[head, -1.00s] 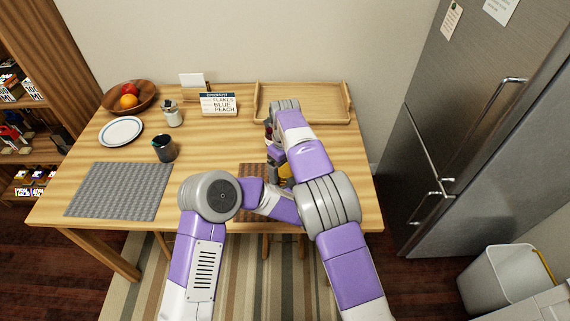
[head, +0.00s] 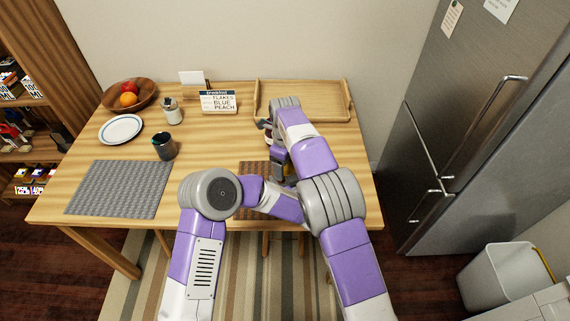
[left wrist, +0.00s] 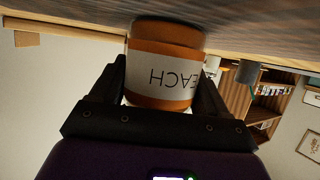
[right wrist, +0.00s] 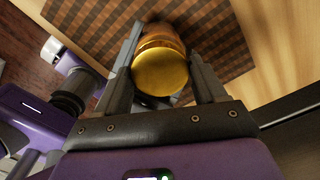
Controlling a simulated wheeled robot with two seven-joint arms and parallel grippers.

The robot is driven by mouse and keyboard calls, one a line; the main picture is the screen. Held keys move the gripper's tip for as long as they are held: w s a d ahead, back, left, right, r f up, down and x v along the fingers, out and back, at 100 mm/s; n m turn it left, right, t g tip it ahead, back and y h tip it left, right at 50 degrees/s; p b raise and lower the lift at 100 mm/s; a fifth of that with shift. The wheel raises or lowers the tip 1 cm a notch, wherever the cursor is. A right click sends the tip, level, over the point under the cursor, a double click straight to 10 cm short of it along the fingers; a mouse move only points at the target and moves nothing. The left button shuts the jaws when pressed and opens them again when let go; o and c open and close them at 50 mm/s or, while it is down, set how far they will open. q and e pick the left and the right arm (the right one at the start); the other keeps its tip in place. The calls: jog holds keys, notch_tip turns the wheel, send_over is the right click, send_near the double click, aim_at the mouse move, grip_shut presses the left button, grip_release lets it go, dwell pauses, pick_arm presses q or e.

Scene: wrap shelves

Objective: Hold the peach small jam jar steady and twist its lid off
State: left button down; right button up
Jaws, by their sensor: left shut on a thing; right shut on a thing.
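The peach small jam jar (left wrist: 158,75) is orange with a white label reading "EACH", upside down in the left wrist view. My left gripper (left wrist: 164,92) is shut on its sides, one finger on each side. The jar's gold lid (right wrist: 161,73) faces the camera in the right wrist view. My right gripper (right wrist: 166,58) is shut on the lid from above, with a finger on each side. The orange jar body (right wrist: 157,38) shows just beyond the lid. In the head view my arms hide most of the jar. I cannot tell whether the lid is loose.
A brown checkered mat (head: 252,172) lies under the work area. A wooden tray (head: 330,117), a sign (head: 218,101), a dark cup (head: 164,147) and a plate (head: 121,129) stand on the table. A grey placemat (head: 118,188) lies at left. A fridge (head: 465,110) stands at right.

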jog(key=o, duration=1.2)
jog(key=shift+c, duration=0.2)
notch_tip(320, 180, up, 4)
jog(key=shift+r, duration=0.2)
jog(key=shift+c, duration=0.4)
notch_tip(320, 180, up, 3)
jog(key=m, duration=0.3)
jog(key=shift+r, duration=0.1)
jog(key=shift+f, duration=3.85)
jog(key=c, duration=1.1)
jog(key=n, duration=0.3)
